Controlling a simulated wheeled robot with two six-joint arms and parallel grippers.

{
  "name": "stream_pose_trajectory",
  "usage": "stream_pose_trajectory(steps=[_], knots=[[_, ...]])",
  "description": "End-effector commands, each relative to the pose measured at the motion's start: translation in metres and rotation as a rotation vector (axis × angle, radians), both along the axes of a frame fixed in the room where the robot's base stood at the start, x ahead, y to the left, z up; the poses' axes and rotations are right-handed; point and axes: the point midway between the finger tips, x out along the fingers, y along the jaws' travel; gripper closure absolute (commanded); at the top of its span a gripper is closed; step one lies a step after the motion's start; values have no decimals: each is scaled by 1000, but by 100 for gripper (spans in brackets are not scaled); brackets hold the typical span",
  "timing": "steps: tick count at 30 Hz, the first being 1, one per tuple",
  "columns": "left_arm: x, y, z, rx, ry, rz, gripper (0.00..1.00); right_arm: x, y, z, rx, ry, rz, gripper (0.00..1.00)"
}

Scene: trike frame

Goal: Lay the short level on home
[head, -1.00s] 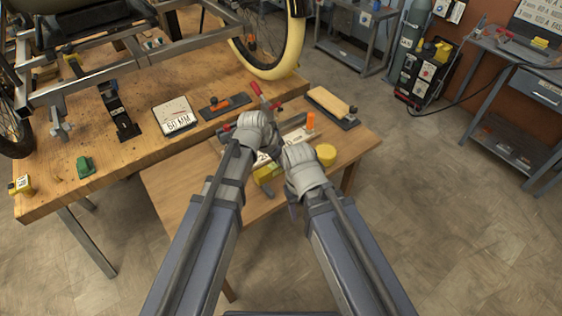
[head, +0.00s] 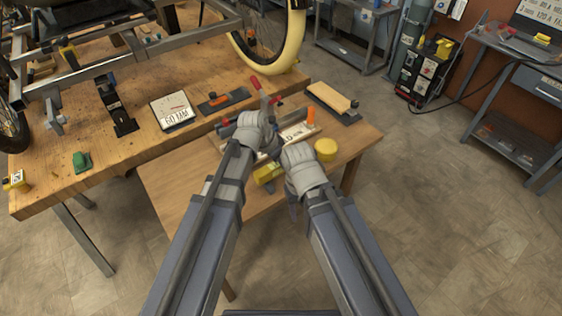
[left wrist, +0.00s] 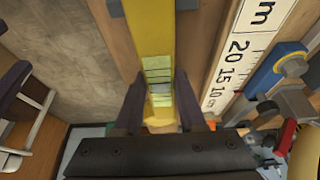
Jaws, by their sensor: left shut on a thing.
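The short level is a yellow bar with a pale green vial. In the left wrist view the level (left wrist: 153,40) runs up the picture between the two dark fingers of my left gripper (left wrist: 160,103), which is shut on it. In the head view a yellow part of it (head: 266,173) shows below my left gripper (head: 262,150), over the small wooden table's front part. My right gripper (head: 297,165) is close beside it on the right; its fingertips are largely hidden. I cannot tell which marked spot is home.
A white ruler board (left wrist: 238,55) lies beside the level. A yellow round piece (head: 325,149), a red-handled clamp (head: 256,83) and a wooden block on a dark base (head: 328,97) are near. The workbench (head: 110,155) holds the trike frame. The table's right part is clear.

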Motion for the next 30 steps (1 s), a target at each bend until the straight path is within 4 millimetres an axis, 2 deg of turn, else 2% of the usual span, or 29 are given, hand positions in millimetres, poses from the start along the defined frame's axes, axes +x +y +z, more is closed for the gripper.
stream_pose_trajectory(steps=[14,15,23,30], knots=[[0,0,-10,0,0,0,100,0,0,-10,0,0,0,46],[0,0,-9,0,0,0,56,0,0,-9,0,0,0,46],[0,0,-9,0,0,0,27,0,0,-9,0,0,0,46],[0,0,-9,0,0,0,25,0,0,-9,0,0,0,46]])
